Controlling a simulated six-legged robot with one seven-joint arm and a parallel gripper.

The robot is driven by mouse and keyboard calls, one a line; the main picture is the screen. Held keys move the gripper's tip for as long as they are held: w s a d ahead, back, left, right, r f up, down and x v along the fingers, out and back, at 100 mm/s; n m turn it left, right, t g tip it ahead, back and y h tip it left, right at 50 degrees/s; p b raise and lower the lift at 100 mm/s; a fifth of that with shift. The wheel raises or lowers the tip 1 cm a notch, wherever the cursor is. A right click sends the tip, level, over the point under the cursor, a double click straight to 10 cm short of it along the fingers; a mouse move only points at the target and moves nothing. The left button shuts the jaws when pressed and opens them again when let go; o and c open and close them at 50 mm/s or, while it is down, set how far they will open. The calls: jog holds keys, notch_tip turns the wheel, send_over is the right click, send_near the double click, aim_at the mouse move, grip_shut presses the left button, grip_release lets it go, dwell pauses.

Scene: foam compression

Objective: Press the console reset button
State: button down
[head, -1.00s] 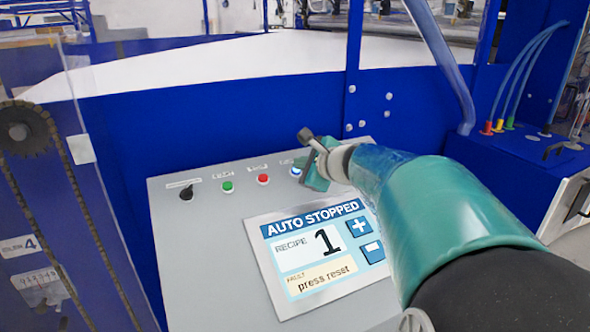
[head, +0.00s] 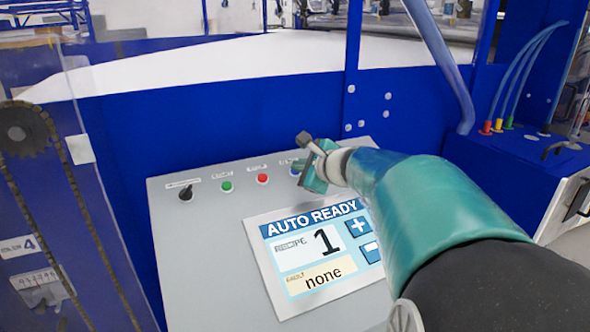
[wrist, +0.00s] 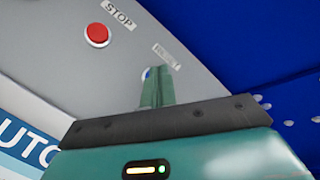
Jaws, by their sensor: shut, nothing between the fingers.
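The grey console (head: 210,250) has a row of controls along its far edge. The blue reset button (head: 297,169) is at the right end of that row, partly hidden by my gripper. In the wrist view, a sliver of the blue button (wrist: 147,73) shows below its "RESET" label, beside the fingertips. My gripper (head: 312,178) is shut and empty, with its fingertips at the button; the wrist view also shows the shut fingers (wrist: 158,86). I cannot tell whether they touch it. The screen (head: 318,255) reads "AUTO READY", recipe 1, fault "none".
A black selector knob (head: 186,192), a green button (head: 227,187) and a red stop button (head: 262,180) sit left of the reset button. A blue panel (head: 220,115) rises behind the console. A chain guard (head: 60,200) stands at the left.

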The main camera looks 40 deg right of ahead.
dwell(0.4)
jog(key=shift+s+r, duration=0.15)
jog(key=shift+r, duration=0.15)
notch_tip(320, 180, up, 6)
jog(key=s, duration=0.2)
jog(key=shift+a+f, duration=0.2)
jog(key=shift+a, duration=0.15)
jog(key=shift+s, duration=0.1)
dwell(0.9)
